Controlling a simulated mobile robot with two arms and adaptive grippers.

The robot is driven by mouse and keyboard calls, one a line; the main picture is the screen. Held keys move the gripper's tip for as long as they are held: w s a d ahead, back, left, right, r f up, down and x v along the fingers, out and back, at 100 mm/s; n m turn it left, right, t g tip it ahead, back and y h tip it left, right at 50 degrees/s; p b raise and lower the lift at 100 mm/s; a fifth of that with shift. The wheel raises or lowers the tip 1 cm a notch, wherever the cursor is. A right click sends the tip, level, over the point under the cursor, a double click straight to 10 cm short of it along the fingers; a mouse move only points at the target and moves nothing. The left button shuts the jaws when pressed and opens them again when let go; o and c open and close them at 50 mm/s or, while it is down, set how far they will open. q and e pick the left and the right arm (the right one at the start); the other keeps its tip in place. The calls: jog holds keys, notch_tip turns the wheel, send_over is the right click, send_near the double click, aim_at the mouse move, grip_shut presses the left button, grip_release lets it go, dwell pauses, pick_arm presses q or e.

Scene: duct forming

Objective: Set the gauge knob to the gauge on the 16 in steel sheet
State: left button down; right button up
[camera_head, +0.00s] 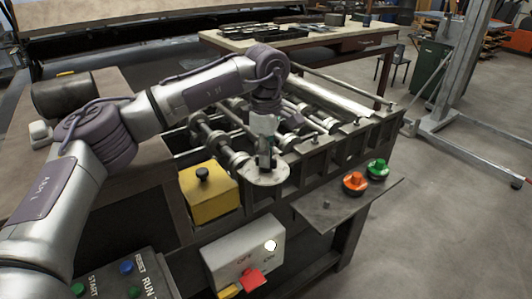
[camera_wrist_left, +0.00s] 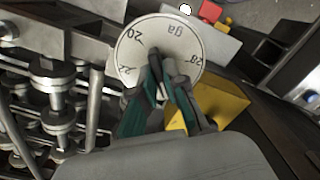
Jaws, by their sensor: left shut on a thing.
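The gauge dial (camera_head: 266,175) is a pale round plate on the front of the roll-forming machine. My right gripper is not in view.
A yellow box with a black button (camera_head: 203,174) stands left of the dial. Orange (camera_head: 354,181) and green (camera_head: 377,168) buttons sit on a shelf at right. A switch box (camera_head: 243,250) with a red switch is below. Machine rollers (camera_head: 215,140) lie behind the arm.

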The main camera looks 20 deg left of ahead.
pick_arm(q)
jog(key=m, duration=0.3)
jog(key=shift+r+m, duration=0.1)
jog(key=shift+m, duration=0.2)
jog(key=shift+m+p, duration=0.45)
jog(key=shift+m, duration=1.45)
jog(key=c, duration=1.2)
grip_release()
notch_tip(320, 180, up, 12)
jog(key=shift+d, duration=0.1)
